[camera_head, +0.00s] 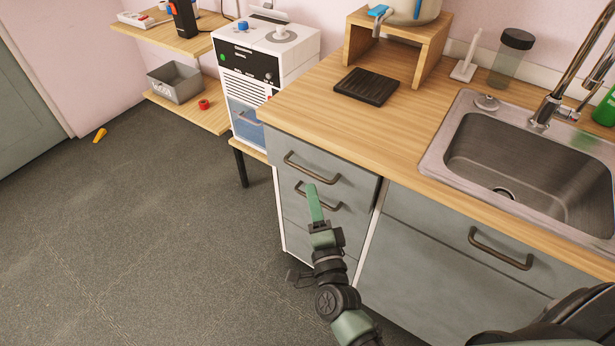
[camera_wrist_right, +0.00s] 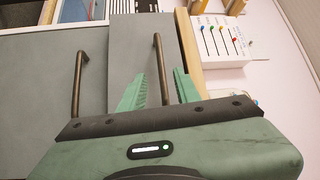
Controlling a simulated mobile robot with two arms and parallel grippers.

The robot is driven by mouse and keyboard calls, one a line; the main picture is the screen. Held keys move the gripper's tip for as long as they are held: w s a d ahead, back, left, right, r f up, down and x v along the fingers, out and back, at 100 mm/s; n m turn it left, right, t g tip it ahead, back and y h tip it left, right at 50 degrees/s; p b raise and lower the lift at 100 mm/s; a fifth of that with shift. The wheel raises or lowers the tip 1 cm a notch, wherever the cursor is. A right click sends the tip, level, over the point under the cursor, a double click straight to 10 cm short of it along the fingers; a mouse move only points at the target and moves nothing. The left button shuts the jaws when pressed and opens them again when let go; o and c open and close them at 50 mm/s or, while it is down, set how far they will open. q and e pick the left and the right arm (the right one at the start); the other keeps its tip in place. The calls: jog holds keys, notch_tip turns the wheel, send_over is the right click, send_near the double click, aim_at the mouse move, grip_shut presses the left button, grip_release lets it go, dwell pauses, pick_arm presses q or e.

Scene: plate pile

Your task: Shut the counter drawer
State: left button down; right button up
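The counter cabinet has a stack of grey drawers. The top drawer front (camera_head: 345,177) has a bronze handle (camera_head: 312,168) and seems to stand slightly forward of the fronts below; how far is hard to tell. My right gripper (camera_head: 314,203) is in front of the stack, overlapping the middle drawer handle (camera_head: 328,206) in the head view. In the right wrist view my right gripper (camera_wrist_right: 160,88) has its green fingers apart, with the top drawer handle (camera_wrist_right: 160,55) showing between them. I cannot tell whether they touch it. The middle handle (camera_wrist_right: 80,85) is to the left there. My left gripper is not in view.
The wooden countertop (camera_head: 310,105) holds a black ribbed pad (camera_head: 366,86) and a sink (camera_head: 530,160). Another drawer handle (camera_head: 500,248) is on the cabinet to the right. A white machine (camera_head: 262,62) stands left of the counter. The floor (camera_head: 130,240) at left is mostly clear.

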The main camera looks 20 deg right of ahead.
aim_at(307, 171)
jog(key=w, duration=0.5)
jog(key=w+d+r, duration=0.1)
jog(key=w, duration=0.1)
jog(key=shift+w+r+p, duration=0.1)
jog(key=shift+w+p, duration=0.25)
jog(key=shift+w, duration=0.05)
grip_shut()
dwell(1.1)
